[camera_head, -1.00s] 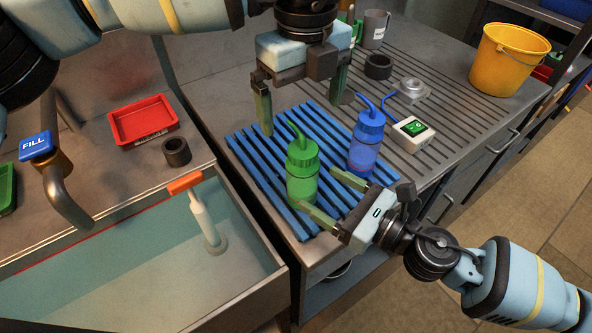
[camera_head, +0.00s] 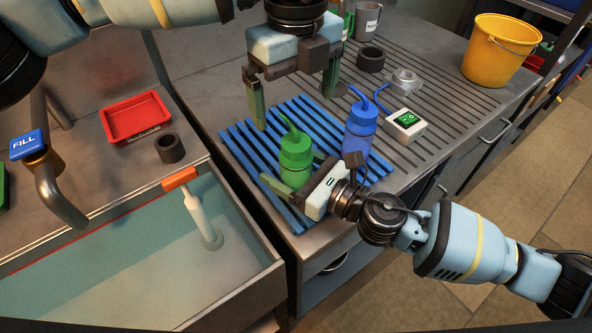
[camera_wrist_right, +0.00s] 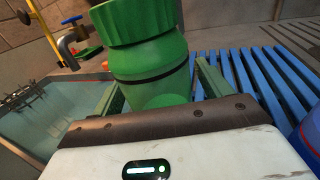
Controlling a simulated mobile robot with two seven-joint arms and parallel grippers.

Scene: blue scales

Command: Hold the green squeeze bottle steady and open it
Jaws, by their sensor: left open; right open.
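The green squeeze bottle (camera_head: 296,161) stands upright on the blue slatted rack (camera_head: 243,150), its cap with a bent spout on top. In the right wrist view the bottle (camera_wrist_right: 152,62) stands between the fingers of my right gripper (camera_wrist_right: 160,88). My right gripper (camera_head: 297,177) is open around the bottle's body; contact cannot be told. My left gripper (camera_head: 294,103) is open and empty, pointing down above and behind the bottle, its fingers on either side of the space over the cap.
A blue squeeze bottle (camera_head: 360,134) stands close to the right of the green one. A sink basin (camera_head: 130,240) with a tap lies left, with a red tray (camera_head: 136,118).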

